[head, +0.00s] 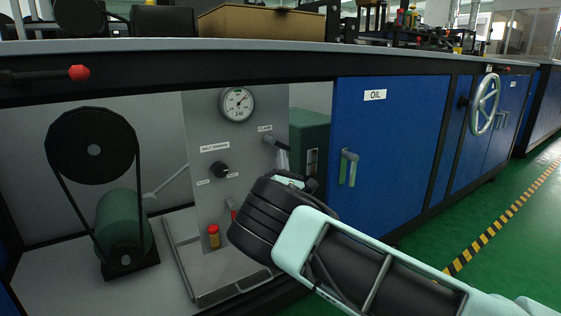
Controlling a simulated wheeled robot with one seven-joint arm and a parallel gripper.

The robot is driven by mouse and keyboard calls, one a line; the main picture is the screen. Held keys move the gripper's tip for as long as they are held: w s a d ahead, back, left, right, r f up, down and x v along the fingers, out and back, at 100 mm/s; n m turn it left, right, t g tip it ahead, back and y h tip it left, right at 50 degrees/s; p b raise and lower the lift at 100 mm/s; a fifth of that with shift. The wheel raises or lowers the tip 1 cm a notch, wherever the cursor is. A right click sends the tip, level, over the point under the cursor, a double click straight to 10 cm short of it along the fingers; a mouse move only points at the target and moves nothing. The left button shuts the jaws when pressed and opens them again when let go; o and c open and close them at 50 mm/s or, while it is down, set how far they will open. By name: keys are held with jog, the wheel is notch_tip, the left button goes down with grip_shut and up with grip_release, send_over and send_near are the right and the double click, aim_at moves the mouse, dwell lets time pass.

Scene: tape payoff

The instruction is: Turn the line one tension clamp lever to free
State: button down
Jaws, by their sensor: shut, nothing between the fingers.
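A grey upright panel (205,130) stands in the open bay under the bench. Near its right edge, under a small label that seems to read CLAMP (265,128), a lever has a dark arm (271,140) slanting down to the right. A grey piece (283,157) hangs at its end, its lower part near my gripper. My gripper (289,181) is in front of the panel's right side, just below the lever. My dark wrist hides most of it and its fingertips, so I cannot tell whether it touches the lever. It is shut and empty.
The panel also bears a round gauge (236,104), a black knob (220,170) and a red-handled part (231,206). Left are a belt wheel (92,146) and a green motor (124,222). The blue OIL cabinet (385,150) is right; green floor (500,245) is open beyond.

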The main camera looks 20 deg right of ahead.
jog(key=n+y, duration=0.2)
jog(key=n, duration=0.1)
jog(key=d+n+y, duration=0.1)
jog(key=n+y, duration=0.2)
jog(key=r+n+y+b, duration=0.1)
jog(key=n+y, duration=0.2)
jog(key=shift+w+d+t, duration=0.25)
jog(key=shift+d+t, duration=0.1)
jog(key=shift+t, duration=0.05)
jog(key=shift+w+d+r, duration=0.1)
jog(key=shift+d+r, duration=0.05)
jog(key=shift+r, duration=0.15)
jog(key=shift+d, duration=0.1)
